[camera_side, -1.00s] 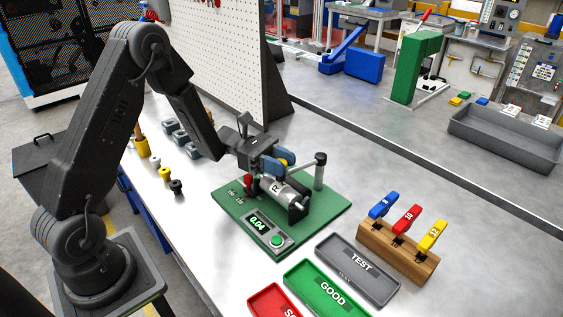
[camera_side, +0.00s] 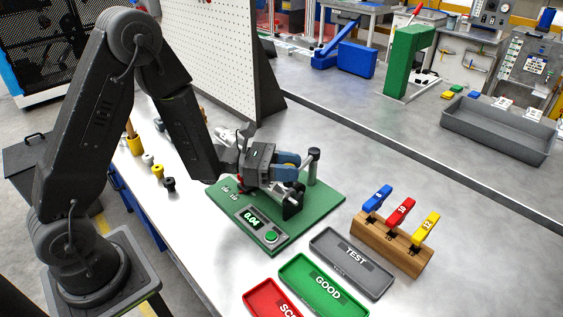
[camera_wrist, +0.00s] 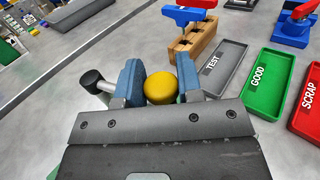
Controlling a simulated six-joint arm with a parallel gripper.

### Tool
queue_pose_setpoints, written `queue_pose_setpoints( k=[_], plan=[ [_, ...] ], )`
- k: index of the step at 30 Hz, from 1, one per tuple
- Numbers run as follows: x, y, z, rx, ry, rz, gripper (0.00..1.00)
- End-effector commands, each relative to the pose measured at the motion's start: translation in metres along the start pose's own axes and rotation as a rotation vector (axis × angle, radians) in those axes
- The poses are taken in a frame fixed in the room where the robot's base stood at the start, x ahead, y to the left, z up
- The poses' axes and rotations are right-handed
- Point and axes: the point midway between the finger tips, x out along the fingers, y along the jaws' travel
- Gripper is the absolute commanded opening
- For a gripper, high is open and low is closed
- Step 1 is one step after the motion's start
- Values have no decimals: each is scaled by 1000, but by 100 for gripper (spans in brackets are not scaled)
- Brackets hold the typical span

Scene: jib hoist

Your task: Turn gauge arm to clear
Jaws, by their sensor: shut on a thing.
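My gripper (camera_side: 288,168) is low over the green gauge base (camera_side: 325,205). In the wrist view its blue fingers (camera_wrist: 160,84) are shut on a round yellow knob (camera_wrist: 160,90). The silver gauge arm (camera_side: 302,163) runs from the black-capped post (camera_side: 314,155) to the fingers; in the wrist view the post's black cap (camera_wrist: 91,79) is left of the left finger. The knob's joint to the arm is hidden. Below the gripper is a black holder (camera_side: 293,207); the silver part in it is mostly covered. The display (camera_side: 253,217) reads 0.04, beside a green button (camera_side: 271,237).
A grey TEST tray (camera_side: 352,262), a green GOOD tray (camera_side: 322,288) and a red SCRAP tray (camera_side: 270,300) lie in front. A wooden rack (camera_side: 390,246) with blue, red and yellow tools stands at right. A pegboard (camera_side: 212,55) rises behind.

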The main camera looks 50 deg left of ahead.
Motion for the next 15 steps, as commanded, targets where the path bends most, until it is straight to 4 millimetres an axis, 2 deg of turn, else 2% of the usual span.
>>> queue_pose_setpoints(
  k=[6, 15],
  plan=[
    [16, -8, 0, -1, 1, 122, 0],
    [27, -10, 0, 0, 0, 225, 0]
  ],
)
